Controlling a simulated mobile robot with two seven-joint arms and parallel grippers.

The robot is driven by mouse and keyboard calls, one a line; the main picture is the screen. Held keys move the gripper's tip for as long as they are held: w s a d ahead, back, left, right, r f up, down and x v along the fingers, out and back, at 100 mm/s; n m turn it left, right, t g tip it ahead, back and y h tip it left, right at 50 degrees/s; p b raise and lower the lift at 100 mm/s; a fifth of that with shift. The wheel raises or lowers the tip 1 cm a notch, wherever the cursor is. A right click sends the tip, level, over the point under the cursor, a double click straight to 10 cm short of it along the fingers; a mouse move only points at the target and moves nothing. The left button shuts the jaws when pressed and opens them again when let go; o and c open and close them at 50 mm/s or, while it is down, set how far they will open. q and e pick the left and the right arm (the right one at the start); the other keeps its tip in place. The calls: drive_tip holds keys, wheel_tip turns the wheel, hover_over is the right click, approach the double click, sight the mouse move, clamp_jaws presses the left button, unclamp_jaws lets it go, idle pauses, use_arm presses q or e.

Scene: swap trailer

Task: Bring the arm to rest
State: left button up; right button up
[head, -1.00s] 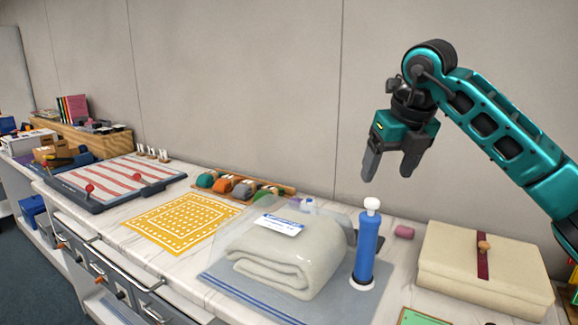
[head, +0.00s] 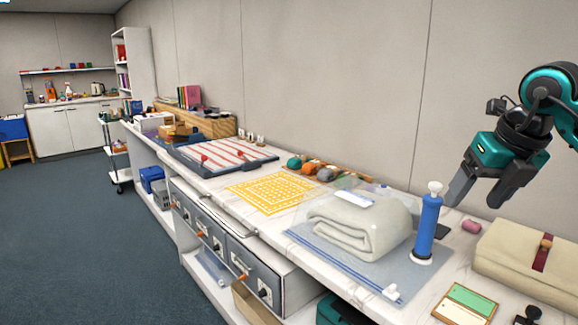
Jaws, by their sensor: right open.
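My right gripper (head: 478,196) shows at the right of the head view, with its arm coming in from the right edge. It is open, with its two dark fingers apart and pointing down, and nothing is between them. It hangs above the counter, close to the blue pump (head: 427,226) in the picture; whether it touches the pump I cannot tell, but it does not hold it. My left gripper is not in view.
The marble counter (head: 222,187) holds a folded blanket in a clear bag (head: 362,222), a beige folded bundle (head: 510,262), a pink roll (head: 471,226), a yellow mat (head: 272,191) and a striped board (head: 228,153). Drawers (head: 243,266) line its front. Blue floor (head: 70,240) lies open at left.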

drive_tip(key=w+a+f+n+g+y, duration=0.1)
drive_tip(key=a+f+n+y, duration=0.1)
drive_tip(key=a+f+y, duration=0.35)
drive_tip(key=s+a+f+m+y, duration=0.25)
drive_tip(key=a+y, duration=0.35)
drive_tip(key=a, duration=0.4)
drive_tip(key=s+a+f+m+y, duration=0.2)
drive_tip(key=s+a+y, duration=0.3)
drive_tip(key=a, duration=0.5)
drive_tip(key=d+f+m+t+h+p, duration=0.1)
drive_tip(key=d+f+m+t+h, duration=0.45)
drive_tip(key=m, duration=0.55)
drive_tip(key=d+f+m+t+h, duration=0.2)
drive_tip(key=f+m+t+h, duration=0.2)
drive_tip(key=f+m+t, duration=0.6)
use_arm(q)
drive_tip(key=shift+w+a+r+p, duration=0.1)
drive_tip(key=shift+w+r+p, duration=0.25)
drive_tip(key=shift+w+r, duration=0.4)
use_arm(e)
drive_tip(key=s+d+f+m+g+h, duration=0.2)
drive_tip(key=s+f+m+g+h, duration=0.1)
drive_tip(key=s+f, duration=0.4)
drive_tip(key=s+d+f+m+g+h, duration=0.2)
drive_tip(key=s+f+m+g+h, duration=0.1)
drive_tip(key=s+f+m+g, duration=0.2)
wheel_tip(320, 180, down, 3)
drive_tip(key=shift+s+d+r+m, duration=0.2)
drive_tip(key=shift+s+d+m, duration=0.15)
drive_tip(key=shift+s+m, duration=0.65)
